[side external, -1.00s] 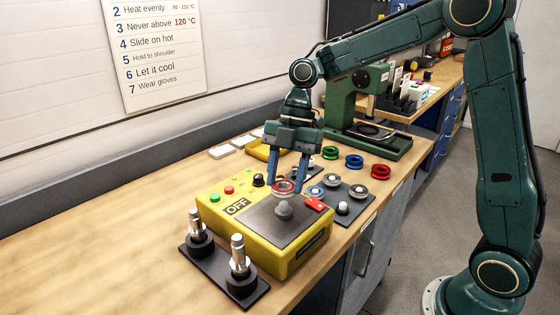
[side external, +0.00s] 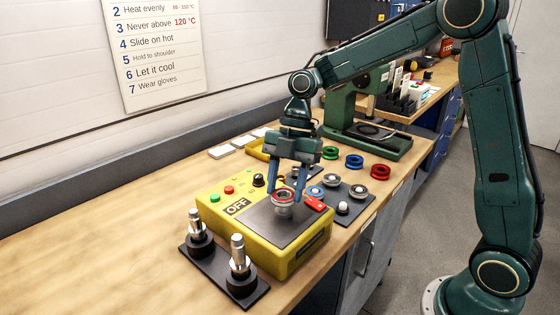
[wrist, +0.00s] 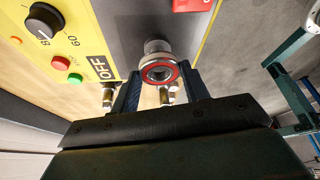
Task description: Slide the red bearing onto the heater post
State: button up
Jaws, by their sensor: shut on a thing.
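The red bearing (side external: 283,194) is a metal ring with a red face. My gripper (side external: 286,191) is shut on it, one blue finger on each side. In the side view the bearing sits level over the heater post (side external: 282,210), a short grey stub on the dark plate of the yellow heater (side external: 252,250). The bearing looks low at the post's top; the fingers hide part of both. In the wrist view the bearing (wrist: 159,72) is between the fingertips, with the grey post (wrist: 157,47) just beyond it. I cannot tell how far the post enters the bore.
The heater's sign reads OFF (side external: 238,207). A red block (side external: 314,203) lies on the heater's right edge. Two upright metal shafts (side external: 238,257) stand on a black base in front. More bearings (side external: 353,191) and coloured rings (side external: 354,161) lie behind to the right. The left bench is clear.

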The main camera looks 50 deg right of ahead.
jog(key=shift+f, duration=1.2)
dwell(0.3)
jog(key=o, duration=1.1)
jog(key=shift+r, duration=0.1)
jog(key=shift+v, duration=6.8)
jog(key=shift+s, duration=0.1)
